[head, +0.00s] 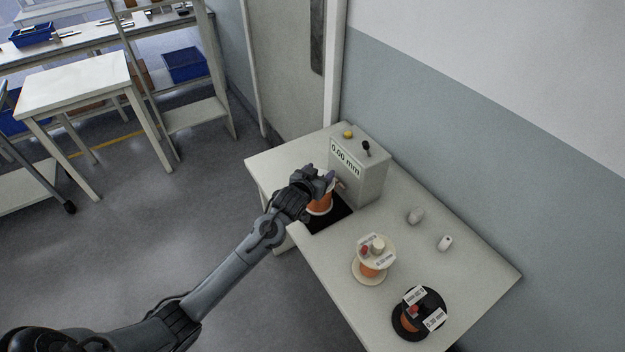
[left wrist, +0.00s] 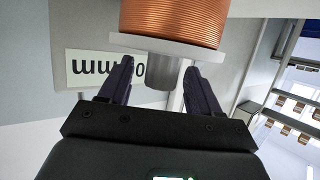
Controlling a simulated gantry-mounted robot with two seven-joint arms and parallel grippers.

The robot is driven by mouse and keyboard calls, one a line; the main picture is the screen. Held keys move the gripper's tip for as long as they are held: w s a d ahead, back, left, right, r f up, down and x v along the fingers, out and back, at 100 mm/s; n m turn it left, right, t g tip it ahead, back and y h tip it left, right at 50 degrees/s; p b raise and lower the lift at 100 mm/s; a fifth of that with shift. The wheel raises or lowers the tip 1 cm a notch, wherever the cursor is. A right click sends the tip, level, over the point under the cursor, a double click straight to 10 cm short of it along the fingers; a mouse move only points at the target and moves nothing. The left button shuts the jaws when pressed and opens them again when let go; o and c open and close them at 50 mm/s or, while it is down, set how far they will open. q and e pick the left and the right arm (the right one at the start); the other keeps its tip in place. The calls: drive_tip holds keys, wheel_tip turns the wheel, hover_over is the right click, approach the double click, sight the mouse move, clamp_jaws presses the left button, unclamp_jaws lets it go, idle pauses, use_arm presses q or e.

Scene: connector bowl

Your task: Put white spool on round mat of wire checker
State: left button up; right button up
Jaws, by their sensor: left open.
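A spool with orange copper wire and a pale flange (head: 320,205) stands upright on the dark mat (head: 341,214) in front of the grey wire checker (head: 360,172), whose display reads 0.00 mm. My left gripper (head: 325,180) is at the top of this spool and hides part of it. In the left wrist view, the open fingers (left wrist: 160,82) stand on either side of the spool's grey stub (left wrist: 160,70), with gaps showing. The spool's copper winding (left wrist: 172,22) and flange (left wrist: 168,47) are beyond it. The mat's outline is partly hidden. My right gripper is not in view.
A cream spool (head: 373,268) with labels and small red and pale pieces on top stands on the white table (head: 470,275). A black labelled spool (head: 418,314) lies nearer the front. Two small pale objects (head: 415,215) (head: 445,242) are by the wall.

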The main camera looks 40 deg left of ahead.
use_arm(q)
drive_tip(key=shift+s+d+r, duration=0.15)
drive_tip(key=shift+s+r, duration=0.1)
drive_tip(key=shift+s, duration=0.1)
drive_tip(key=p+v, duration=0.2)
drive_tip(key=v, duration=0.8)
drive_tip(key=s+d+f+m+g+h, duration=0.1)
drive_tip(key=s+d+f+g, duration=0.2)
drive_tip(key=s, duration=0.6)
drive_tip(key=s+d+f+m+g+h, duration=0.1)
drive_tip(key=s+d+f+m+g, duration=0.1)
drive_tip(key=s+d, duration=0.5)
drive_tip(key=s+d+f+m+g+h, duration=0.2)
drive_tip(key=s+d+f+g, duration=0.2)
drive_tip(key=s, duration=0.7)
wheel_tip(320, 180, down, 2)
drive_tip(key=shift+d+f+g, duration=0.15)
drive_tip(key=shift+d+g, duration=0.25)
drive_tip(key=shift+d, duration=0.35)
drive_tip(key=shift+s, duration=0.1)
wheel_tip(320, 180, up, 32)
drive_tip(key=p, duration=3.1)
drive_tip(key=shift+f, duration=0.25)
